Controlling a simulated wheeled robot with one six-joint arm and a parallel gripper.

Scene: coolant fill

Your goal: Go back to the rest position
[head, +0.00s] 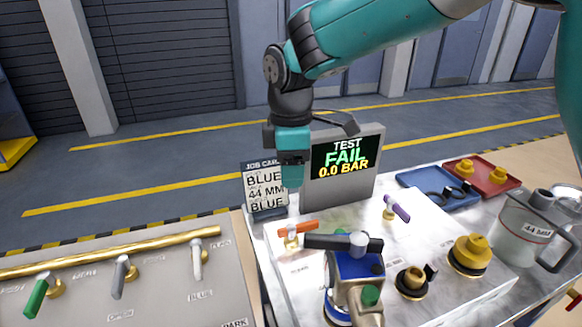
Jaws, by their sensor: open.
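My gripper (291,172) hangs from my teal arm, pointing down in front of the job card and the left edge of the test display. It is open, and I see nothing held in it. Its fingers overlap in this view, so the gap between them is hard to see. Below it, apart from it, is an orange-handled valve (298,228) on the white bench top. The job card (266,190) reads BLUE, 44 MM, BLUE. The test display (345,158) reads TEST FAIL 0.0 BAR.
A blue-topped fitting with a dark bar (345,243) stands in front. A brass pipe panel (130,290) is left.

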